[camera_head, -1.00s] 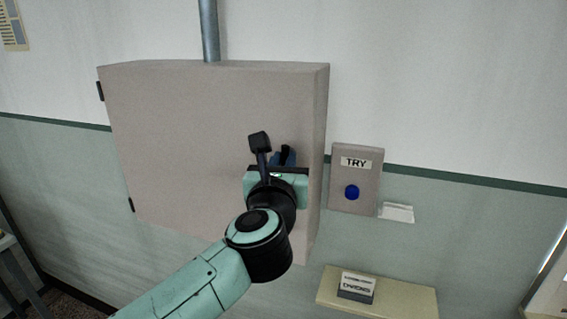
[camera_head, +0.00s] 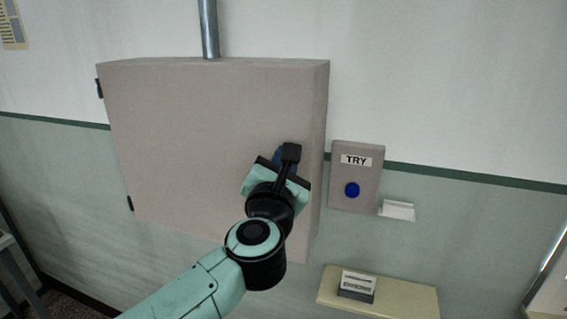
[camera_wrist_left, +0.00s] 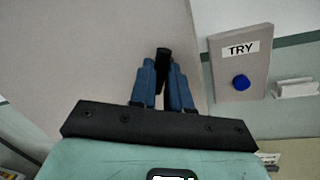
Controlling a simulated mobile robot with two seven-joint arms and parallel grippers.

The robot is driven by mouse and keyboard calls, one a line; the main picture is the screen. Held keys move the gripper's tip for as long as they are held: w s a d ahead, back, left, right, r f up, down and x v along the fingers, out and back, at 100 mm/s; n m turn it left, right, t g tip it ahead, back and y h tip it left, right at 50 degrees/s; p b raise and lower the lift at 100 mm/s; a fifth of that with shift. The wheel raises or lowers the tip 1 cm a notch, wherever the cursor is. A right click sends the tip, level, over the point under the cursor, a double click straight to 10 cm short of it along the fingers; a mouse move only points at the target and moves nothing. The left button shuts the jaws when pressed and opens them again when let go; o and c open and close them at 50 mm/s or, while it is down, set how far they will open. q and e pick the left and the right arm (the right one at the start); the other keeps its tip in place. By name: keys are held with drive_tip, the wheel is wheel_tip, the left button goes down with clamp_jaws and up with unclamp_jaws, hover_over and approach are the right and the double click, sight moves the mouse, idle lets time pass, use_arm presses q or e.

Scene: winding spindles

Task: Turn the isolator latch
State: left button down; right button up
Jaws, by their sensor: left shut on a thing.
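The isolator latch is a small black piece (camera_wrist_left: 163,53) on the front of the grey-beige cabinet (camera_head: 190,130), near its right edge. In the left wrist view it stands between the two blue fingers of my left gripper (camera_wrist_left: 163,82), which is shut on it. In the head view my left gripper (camera_head: 278,158) is at the cabinet's right side, rolled over with its wrist tilted. There the latch is hidden behind the gripper and the black part mounted on it. My right gripper is not in view.
A grey box with a TRY label (camera_head: 356,160) and a blue button (camera_head: 352,189) is on the wall right of the cabinet. A small white holder (camera_head: 397,211) is beside it. A shelf (camera_head: 405,298) below carries a small sign block (camera_head: 356,287). A pipe (camera_head: 209,28) rises from the cabinet.

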use_arm(q)
drive_tip(key=m+h, duration=0.1)
drive_tip(key=m, duration=0.3)
drive_tip(key=m+h, duration=0.1)
drive_tip(key=m, duration=0.4)
drive_tip(key=m+h, duration=0.1)
drive_tip(key=m, duration=0.4)
drive_tip(key=shift+a+f+h, duration=0.1)
drive_tip(key=shift+f+h, duration=0.1)
drive_tip(key=shift+h, duration=0.1)
drive_tip(key=c, duration=1.1)
unclamp_jaws()
drive_tip(key=shift+f, duration=0.1)
